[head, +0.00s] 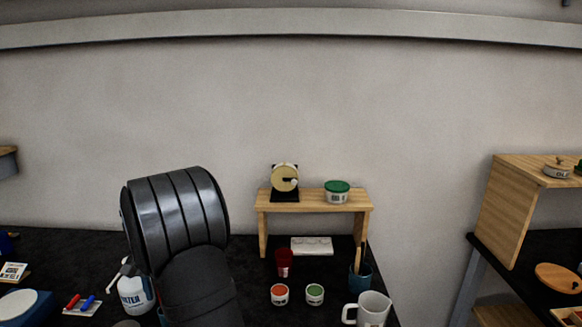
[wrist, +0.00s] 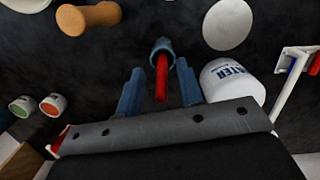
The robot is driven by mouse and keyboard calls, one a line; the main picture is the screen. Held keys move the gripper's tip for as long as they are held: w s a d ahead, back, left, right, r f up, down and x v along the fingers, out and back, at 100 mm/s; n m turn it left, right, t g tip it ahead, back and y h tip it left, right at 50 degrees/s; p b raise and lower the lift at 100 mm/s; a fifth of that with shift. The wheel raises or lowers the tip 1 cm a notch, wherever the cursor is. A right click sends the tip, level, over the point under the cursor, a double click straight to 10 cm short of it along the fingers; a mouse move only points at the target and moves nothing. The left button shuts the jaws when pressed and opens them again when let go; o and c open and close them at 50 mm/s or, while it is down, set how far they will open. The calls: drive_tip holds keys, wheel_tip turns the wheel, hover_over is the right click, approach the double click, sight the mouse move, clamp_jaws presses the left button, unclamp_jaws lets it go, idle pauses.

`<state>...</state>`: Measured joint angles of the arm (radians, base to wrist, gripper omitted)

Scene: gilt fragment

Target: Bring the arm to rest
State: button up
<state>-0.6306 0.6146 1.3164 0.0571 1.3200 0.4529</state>
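My gripper (wrist: 160,88) shows in the wrist view as two blue fingers set well apart, so it is open. A red stick-like piece (wrist: 162,78) lies in the gap between the fingers, with visible space on both sides. Its far end meets a blue-grey round piece (wrist: 161,48); I cannot tell whether it stands inside it. My dark arm link fills the lower left of the head view and hides part of the table. The gripper itself is not visible in the head view.
A white water bottle (wrist: 232,82) stands close right of the fingers; it also shows in the head view (head: 136,292). A wooden shelf (head: 312,206), small paint pots (head: 280,294) and a white mug (head: 372,310) are on the dark table. The wall above is clear.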

drive_tip(key=shift+s+f, duration=0.1)
drive_tip(key=shift+f, duration=0.55)
drive_tip(key=shift+r, duration=1.85)
drive_tip(key=shift+f, duration=0.1)
